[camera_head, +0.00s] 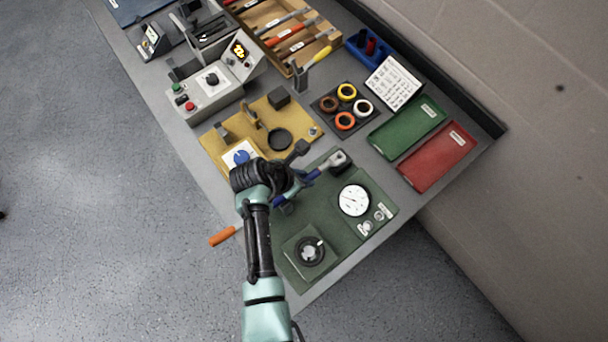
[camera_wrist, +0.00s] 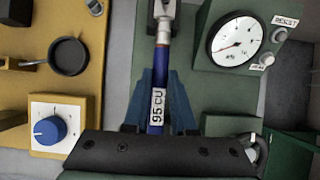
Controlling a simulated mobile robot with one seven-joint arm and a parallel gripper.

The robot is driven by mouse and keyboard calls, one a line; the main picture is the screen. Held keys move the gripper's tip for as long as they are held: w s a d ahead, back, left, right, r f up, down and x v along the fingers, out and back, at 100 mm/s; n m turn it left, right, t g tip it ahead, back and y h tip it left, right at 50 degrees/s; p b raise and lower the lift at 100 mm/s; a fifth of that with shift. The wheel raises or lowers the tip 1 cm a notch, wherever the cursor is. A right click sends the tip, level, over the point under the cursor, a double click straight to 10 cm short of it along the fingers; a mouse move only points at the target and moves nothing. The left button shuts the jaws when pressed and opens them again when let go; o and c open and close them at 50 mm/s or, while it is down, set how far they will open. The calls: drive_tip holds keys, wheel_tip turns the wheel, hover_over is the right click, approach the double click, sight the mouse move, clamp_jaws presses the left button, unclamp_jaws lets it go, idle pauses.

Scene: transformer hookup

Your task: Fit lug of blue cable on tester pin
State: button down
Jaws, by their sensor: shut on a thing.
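My gripper (camera_wrist: 160,112) is shut on the blue cable (camera_wrist: 158,75), which carries a white "95 CU" label (camera_wrist: 158,105). The cable's metal lug end (camera_wrist: 163,28) points away from my gripper and runs out of the top of the wrist view. In the head view the cable (camera_head: 312,174) extends up and right from my gripper (camera_head: 288,192). Its lug end (camera_head: 340,158) is over or at the far edge of the green tester (camera_head: 385,208). I cannot make out the tester pin or tell whether the lug touches it.
The tester has a white gauge (camera_head: 354,200) and a dark round knob (camera_head: 310,252). A yellow board (camera_head: 215,143) with a blue dial (camera_head: 242,158) lies left of it. Green (camera_head: 408,128) and red (camera_head: 438,157) trays lie right. An orange piece (camera_head: 222,236) sticks out past the bench's left edge.

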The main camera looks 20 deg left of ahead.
drive_tip(key=shift+f+b, duration=0.4)
drive_tip(key=shift+f, duration=0.15)
drive_tip(key=c, duration=0.7)
unclamp_jaws()
drive_tip(key=shift+o, duration=0.2)
drive_tip(key=shift+r, duration=0.15)
wheel_tip(320, 180, up, 5)
drive_tip(key=p, duration=0.5)
drive_tip(key=shift+p, duration=0.35)
drive_tip(key=b+v, duration=0.2)
drive_tip(key=v, duration=1)
drive_tip(key=shift+s+r, duration=0.2)
drive_tip(key=shift+r, duration=0.1)
